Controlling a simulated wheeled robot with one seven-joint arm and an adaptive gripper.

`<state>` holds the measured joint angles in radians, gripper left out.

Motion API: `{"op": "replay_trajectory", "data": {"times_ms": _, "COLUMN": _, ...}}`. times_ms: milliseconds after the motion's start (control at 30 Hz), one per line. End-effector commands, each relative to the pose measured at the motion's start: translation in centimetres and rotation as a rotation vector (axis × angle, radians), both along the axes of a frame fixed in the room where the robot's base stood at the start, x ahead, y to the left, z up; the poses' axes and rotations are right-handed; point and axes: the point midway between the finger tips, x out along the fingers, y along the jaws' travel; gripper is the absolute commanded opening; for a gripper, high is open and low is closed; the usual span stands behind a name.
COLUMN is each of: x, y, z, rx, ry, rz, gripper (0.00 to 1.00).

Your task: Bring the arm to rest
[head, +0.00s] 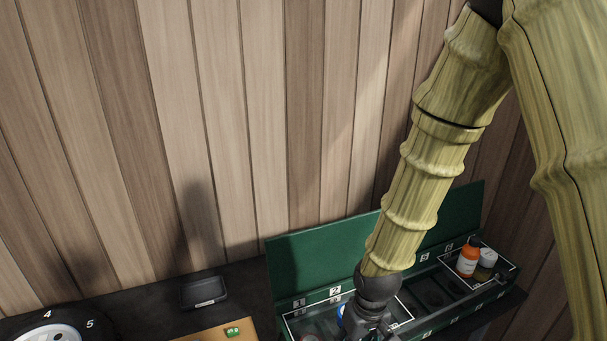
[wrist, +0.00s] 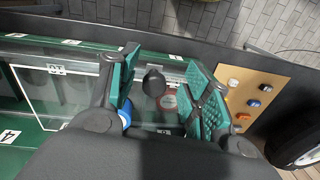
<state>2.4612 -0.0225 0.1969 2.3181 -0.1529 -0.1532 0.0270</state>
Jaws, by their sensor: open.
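My gripper (head: 371,322) is at the lower end of my arm in the head view, over the left part of an open green case (head: 375,238). In the wrist view my gripper (wrist: 163,88) has its two teal finger pads spread apart. A dark rounded thing (wrist: 153,82) shows between the pads; I cannot tell whether it touches them. Below the pads a red-rimmed round item (wrist: 168,102) lies in the case. A blue-and-white item (wrist: 125,113) is partly hidden behind the left finger. My arm slants down from the upper right.
An orange bottle (head: 468,260) and a grey-white-capped one (head: 487,262) stand in the case's right end. A black tray (head: 203,292), a tan board (wrist: 272,76) with several coloured pieces and a numbered round dial (head: 50,333) lie left of the case. A plank wall stands behind.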

Motion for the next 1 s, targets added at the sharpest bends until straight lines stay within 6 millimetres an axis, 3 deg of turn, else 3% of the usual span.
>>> {"op": "replay_trajectory", "data": {"times_ms": 467, "x": -5.5, "y": -2.7, "z": -11.1, "rx": 0.031, "ry": 0.017, "rz": -0.134, "gripper": 0.49}}
{"op": "replay_trajectory", "data": {"times_ms": 800, "x": -11.9, "y": -6.0, "z": -18.6, "rx": 0.007, "ry": 0.018, "rz": -0.238, "gripper": 0.49}}
{"op": "replay_trajectory", "data": {"times_ms": 1000, "x": -15.9, "y": -8.0, "z": -21.8, "rx": -0.023, "ry": 0.013, "rz": -0.285, "gripper": 0.49}}
